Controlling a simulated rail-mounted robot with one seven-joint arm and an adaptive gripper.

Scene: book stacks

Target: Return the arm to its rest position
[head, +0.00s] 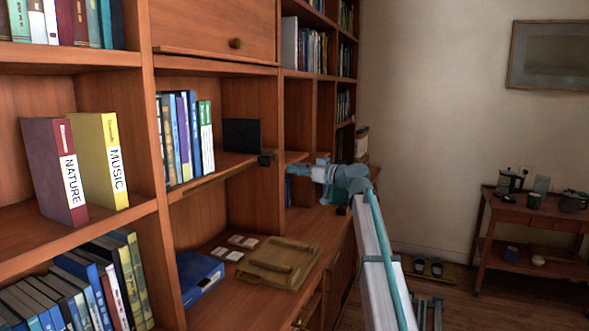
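My arm (372,235) rises from the bottom right of the head view and bends left at a teal-grey joint (348,183). Its end, my gripper (291,170), points left in front of the bookcase, close to the edge of a middle shelf. It is small and seen from behind and the side, so I cannot make out its fingers or whether it holds anything. A small dark block (266,159) shows just left of it at the shelf edge. A black upright panel (242,135) stands on that shelf.
The wooden bookcase (147,130) fills the left, with a NATURE binder (52,170), a MUSIC binder (100,160) and rows of books. A wooden tray (278,262) and blue binder (199,273) lie on the lower counter. A trolley (528,222) stands right; floor between is mostly open.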

